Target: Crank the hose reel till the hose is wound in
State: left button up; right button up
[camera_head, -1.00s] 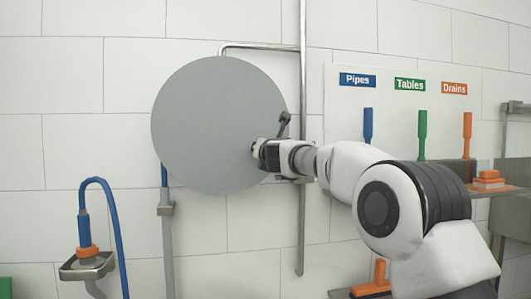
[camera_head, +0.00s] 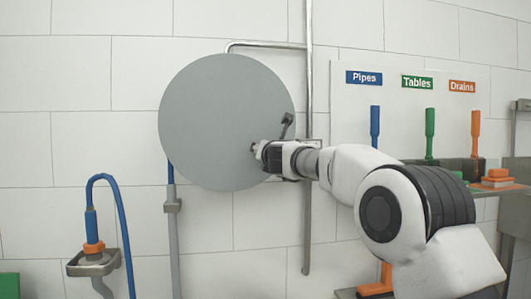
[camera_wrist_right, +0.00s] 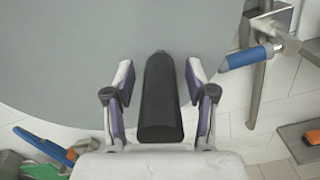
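The hose reel (camera_head: 205,120) is a large grey disc on the tiled wall. Its dark crank (camera_head: 286,124) shows at the disc's right edge. My right gripper (camera_head: 258,151) is at the disc's lower right, beside the crank. In the right wrist view the black crank handle (camera_wrist_right: 161,100) lies between the two fingers of my right gripper (camera_wrist_right: 159,85), with a narrow gap on each side. The blue hose (camera_head: 121,220) loops at the lower left above a holder, and a short blue length (camera_head: 171,174) shows below the reel. My left gripper is out of view.
A metal pipe (camera_head: 308,80) runs vertically right of the reel. A white board (camera_head: 350,120) with Pipes, Tables and Drains labels and blue, green and orange handles is farther right. A metal bracket (camera_head: 94,263) stands at lower left. Wall between hose and reel is bare.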

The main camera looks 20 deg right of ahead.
jog(key=v, duration=1.2)
